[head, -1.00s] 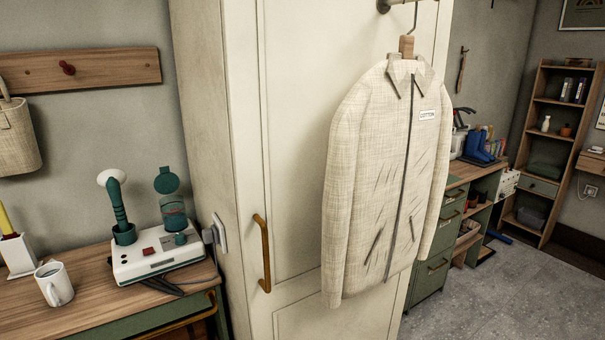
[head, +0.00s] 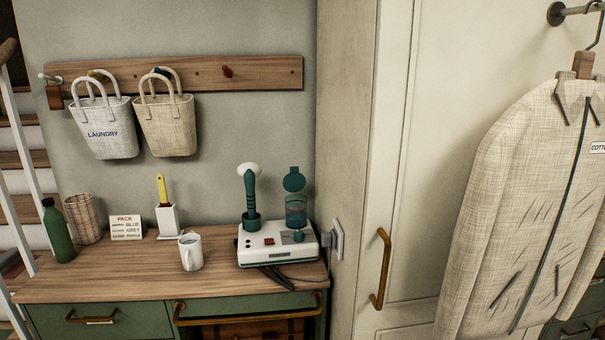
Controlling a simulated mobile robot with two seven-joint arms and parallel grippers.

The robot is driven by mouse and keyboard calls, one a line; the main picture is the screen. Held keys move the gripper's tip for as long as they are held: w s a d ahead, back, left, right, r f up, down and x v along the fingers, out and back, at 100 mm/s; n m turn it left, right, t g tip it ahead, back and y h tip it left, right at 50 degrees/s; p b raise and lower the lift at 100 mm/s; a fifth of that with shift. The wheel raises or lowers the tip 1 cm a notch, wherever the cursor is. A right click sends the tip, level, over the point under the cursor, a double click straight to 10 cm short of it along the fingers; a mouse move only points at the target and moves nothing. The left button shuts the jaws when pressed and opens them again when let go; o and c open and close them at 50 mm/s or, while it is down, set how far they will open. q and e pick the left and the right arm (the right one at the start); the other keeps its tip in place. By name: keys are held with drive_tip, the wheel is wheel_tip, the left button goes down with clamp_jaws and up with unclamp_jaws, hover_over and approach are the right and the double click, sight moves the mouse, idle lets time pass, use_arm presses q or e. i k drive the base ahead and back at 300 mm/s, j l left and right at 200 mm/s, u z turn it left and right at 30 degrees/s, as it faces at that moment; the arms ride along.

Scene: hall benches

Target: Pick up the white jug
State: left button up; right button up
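A white jug or mug (head: 190,252) with a handle on its left side stands upright on the wooden top of the green bench (head: 100,286). It is left of the white appliance (head: 278,246) and in front of a white holder (head: 167,220) with a yellow-handled tool. Nothing covers it. It is the only white vessel of that kind in view. Neither of my grippers shows in the head view.
A green bottle (head: 59,232), a wicker basket (head: 84,218) and a "PACK" card (head: 126,227) stand to the left. Two bags hang above, one marked laundry (head: 105,128). A tall cream cupboard (head: 346,120) and hanging jacket (head: 525,200) are at the right.

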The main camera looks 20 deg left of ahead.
sight(191, 256)
drive_tip(key=u, duration=1.55)
